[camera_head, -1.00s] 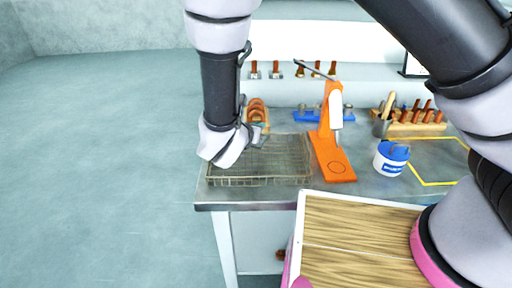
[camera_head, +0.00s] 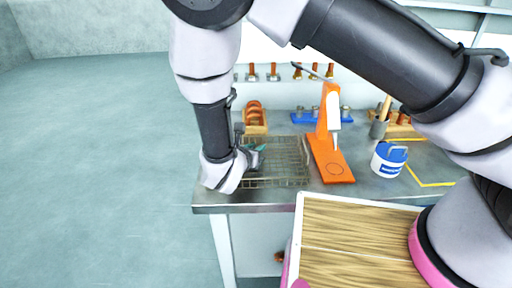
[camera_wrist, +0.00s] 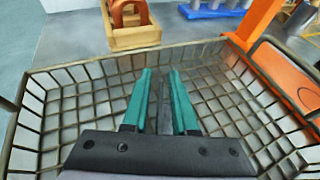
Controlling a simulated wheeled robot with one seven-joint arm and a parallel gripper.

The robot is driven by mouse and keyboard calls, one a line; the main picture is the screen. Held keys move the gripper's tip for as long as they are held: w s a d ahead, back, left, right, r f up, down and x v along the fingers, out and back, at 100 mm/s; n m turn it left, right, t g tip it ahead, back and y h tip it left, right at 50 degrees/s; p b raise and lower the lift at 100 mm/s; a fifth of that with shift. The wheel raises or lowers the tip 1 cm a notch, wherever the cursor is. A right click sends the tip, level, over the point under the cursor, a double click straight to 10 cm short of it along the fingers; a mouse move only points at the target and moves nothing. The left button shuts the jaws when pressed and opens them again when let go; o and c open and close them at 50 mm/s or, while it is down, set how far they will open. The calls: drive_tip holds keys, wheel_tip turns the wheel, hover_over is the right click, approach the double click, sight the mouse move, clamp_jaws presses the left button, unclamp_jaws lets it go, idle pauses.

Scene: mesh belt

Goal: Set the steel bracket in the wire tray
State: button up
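The wire tray (camera_head: 290,180) is a shallow mesh basket at the left end of the steel bench. It fills most of the wrist view (camera_wrist: 70,75). My gripper (camera_head: 259,147) is over the left part of the tray, and its teal fingers (camera_wrist: 160,72) point toward the tray's far side. A narrow dark grey piece, seemingly the steel bracket (camera_wrist: 164,108), lies between the fingers, which are close together around it. Most of the bracket is hidden by the fingers and palm. Whether it touches the mesh cannot be told.
An orange stand (camera_head: 328,150) rises just right of the tray. A wooden box with orange rings (camera_head: 254,120) sits behind it. A blue-and-white tub (camera_head: 389,160) and a blue rack (camera_head: 318,117) stand farther right and back. The bench's front edge is close to the tray.

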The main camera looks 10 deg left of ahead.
drive_tip(key=shift+r, duration=0.1)
drive_tip(key=shift+s+r, duration=0.1)
drive_tip(key=shift+s, duration=0.05)
drive_tip(key=v, duration=1.1)
drive_tip(key=shift+s+a+r, duration=0.1)
drive_tip(key=shift+s, duration=0.2)
drive_tip(key=w+d+r+m+g+h, duration=0.2)
drive_tip(key=w+d+r+m+g, duration=0.25)
drive_tip(key=d+r+m, duration=0.45)
drive_tip(key=w+d+r+m+g+h, duration=0.2)
drive_tip(key=w+d+r+m+g, duration=0.2)
drive_tip(key=w+d+r+m, duration=0.55)
drive_tip(key=s+d+r+m+t+y, duration=0.1)
drive_tip(key=s+d+r+m+y, duration=0.3)
drive_tip(key=d+r+m, duration=0.4)
drive_tip(key=s+d+r+m+t+y, duration=0.1)
drive_tip(key=s+d+r+m+y, duration=0.3)
drive_tip(key=d+m, duration=0.8)
drive_tip(key=v, duration=0.5)
drive_tip(key=shift+d, duration=0.25)
drive_tip(key=shift+r+t, duration=0.1)
drive_tip(key=shift+t, duration=0.15)
